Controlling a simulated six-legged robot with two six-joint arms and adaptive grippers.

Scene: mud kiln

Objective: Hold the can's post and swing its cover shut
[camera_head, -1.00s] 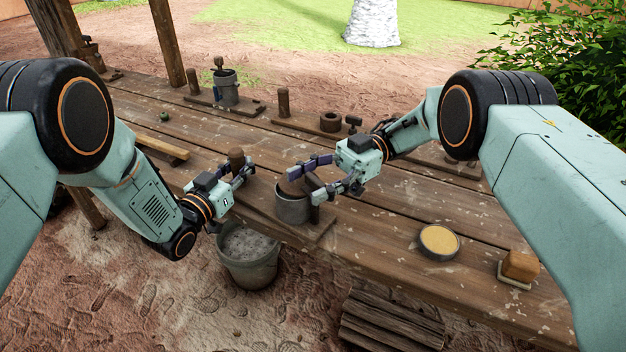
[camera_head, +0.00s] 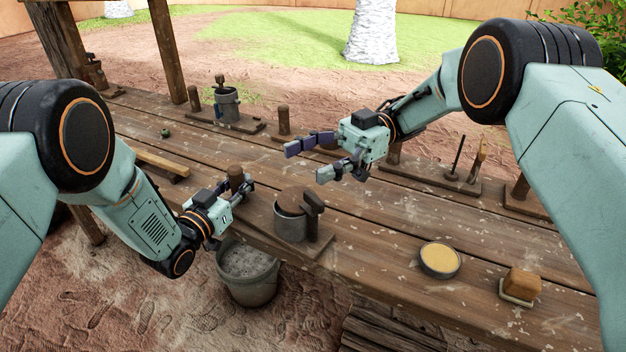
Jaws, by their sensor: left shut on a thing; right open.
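The grey can (camera_head: 291,228) stands on a wooden board on the bench. Its brown round cover (camera_head: 294,201) is at the can's mouth; I cannot tell whether it lies fully flat. A dark hammer-shaped piece (camera_head: 314,204) rises at the can's right side. The wooden post (camera_head: 236,173) stands left of the can. My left gripper (camera_head: 244,184) is shut on the post, its fingers around it below the top. My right gripper (camera_head: 308,160) is open and empty, above and behind the can, apart from the cover.
A bucket of grey material (camera_head: 250,289) stands below the bench's front edge. A round dish of yellow stuff (camera_head: 440,260) and a brown block (camera_head: 522,283) lie to the right. Another can (camera_head: 228,107) and several posts stand along the back.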

